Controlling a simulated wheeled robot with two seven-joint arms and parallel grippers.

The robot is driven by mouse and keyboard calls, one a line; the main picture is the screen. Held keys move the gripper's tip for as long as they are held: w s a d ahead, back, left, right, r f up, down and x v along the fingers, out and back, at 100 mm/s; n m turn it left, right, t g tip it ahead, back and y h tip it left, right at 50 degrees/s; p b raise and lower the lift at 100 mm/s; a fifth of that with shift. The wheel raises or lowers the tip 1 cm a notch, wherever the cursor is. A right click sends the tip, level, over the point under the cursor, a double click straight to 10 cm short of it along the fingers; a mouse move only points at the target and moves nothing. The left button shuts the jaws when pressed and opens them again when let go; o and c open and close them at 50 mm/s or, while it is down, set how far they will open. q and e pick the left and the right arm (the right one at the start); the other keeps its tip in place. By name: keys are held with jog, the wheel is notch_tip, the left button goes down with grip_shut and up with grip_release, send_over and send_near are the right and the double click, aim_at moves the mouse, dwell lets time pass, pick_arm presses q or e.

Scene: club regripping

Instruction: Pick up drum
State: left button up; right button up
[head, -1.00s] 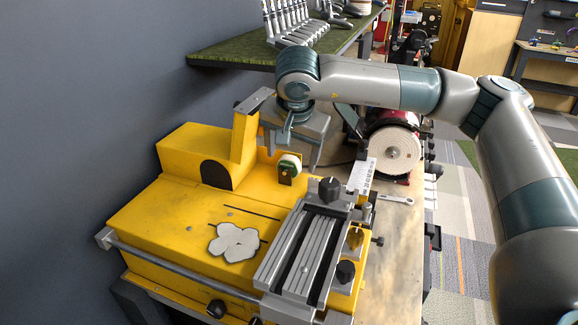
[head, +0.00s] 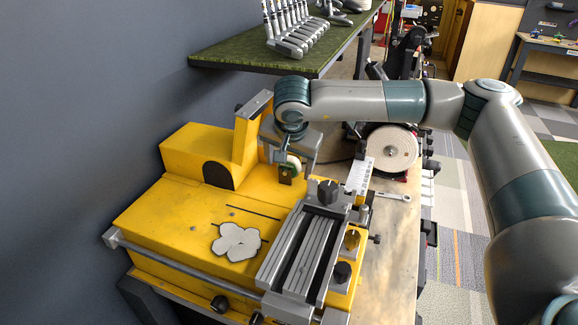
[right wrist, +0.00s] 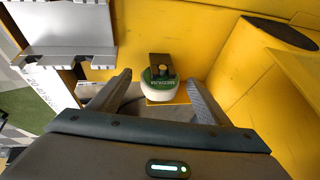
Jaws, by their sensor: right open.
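The drum (head: 291,164), a small white cylinder with a green label on top, sits against a yellow block on the yellow machine (head: 180,225). It also shows in the right wrist view (right wrist: 158,86), with a dark knob-like piece over its green face. My right gripper (head: 296,162) is open just above and around the drum. In the right wrist view its two fingers stand left and right of the drum, with gaps on both sides. I cannot tell if they reach down beside it. In the head view the gripper partly covers the drum. My left gripper is not in view.
A grey slotted slide with black knobs (head: 308,250) is in front of the drum. A yellow post (head: 246,140) rises to its left. A white grinding disc (head: 391,150) stands to the right. A green shelf with golf clubs (head: 250,58) is behind. A wrench (head: 393,197) lies on the bench.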

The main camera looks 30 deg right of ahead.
jog(key=c, duration=0.9)
jog(key=shift+r, duration=0.1)
jog(key=shift+r, duration=0.8)
notch_tip(320, 180, up, 3)
jog(key=shift+f+p, duration=0.1)
jog(key=shift+p, duration=0.4)
jog(key=s+d+r, duration=0.1)
jog(key=d+r, duration=0.1)
jog(key=d, duration=0.1)
jog(key=s+d+r, duration=0.1)
jog(key=d+r, duration=0.1)
jog(key=d, duration=0.2)
jog(key=s+d+r, duration=0.1)
jog(key=d+r, duration=0.1)
jog(key=d, duration=0.2)
jog(key=shift+s+d+r+p, duration=0.1)
jog(key=shift+r+p, duration=0.15)
jog(key=shift+p, duration=0.15)
